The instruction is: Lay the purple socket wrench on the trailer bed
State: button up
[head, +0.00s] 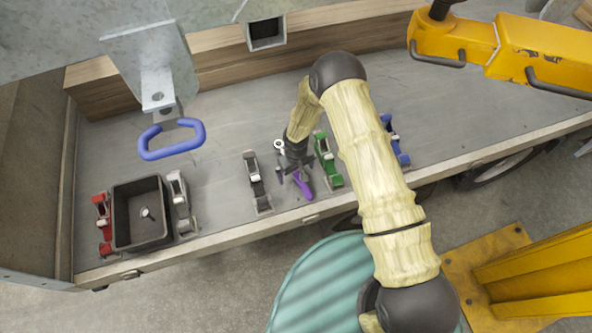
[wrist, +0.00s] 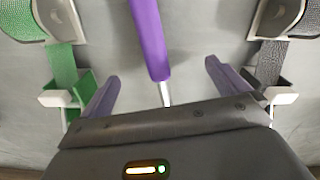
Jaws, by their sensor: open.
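The purple socket wrench (head: 304,188) lies on the grey trailer bed (head: 225,130), between a black ratchet strap and a green one. Its silver ring-shaped head (head: 279,146) points away from the bed's front edge, and its middle is hidden by my gripper. My gripper (head: 296,168) is open, pointing down over the wrench. In the wrist view, the purple handle (wrist: 150,38) runs between my two spread fingers (wrist: 162,75), with a gap on either side. Its metal shaft passes out of sight under the gripper body. I cannot tell how high the fingers are above the bed.
The black strap (head: 257,183) and the green strap (head: 328,162) flank the wrench closely. A blue strap (head: 394,140) lies farther right. A dark bin (head: 120,240) stands between red and grey straps at left. A blue handle (head: 171,139) hangs above the bed.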

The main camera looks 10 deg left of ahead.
notch_tip(320, 180, up, 17)
jog(key=b, duration=0.2)
jog(key=shift+r+b, duration=0.2)
jog(key=shift+b, duration=0.2)
dwell(0.3)
dwell(0.4)
jog(key=s+d+r+m+t, duration=0.1)
jog(key=d+r+m, duration=0.1)
jog(key=d+r, duration=0.5)
jog(key=s+d+r+m, duration=0.15)
jog(key=d+r, duration=0.25)
jog(key=d, duration=0.5)
jog(key=s+d+r+m+t, duration=0.1)
jog(key=s+d+r+m, duration=0.4)
jog(key=s+d, duration=0.3)
jog(key=d+r, duration=0.1)
jog(key=d, duration=0.2)
jog(key=shift+s+d+t, duration=0.15)
jog(key=shift+s+t, duration=0.05)
jog(key=shift+t, duration=0.1)
jog(key=shift+r, duration=0.1)
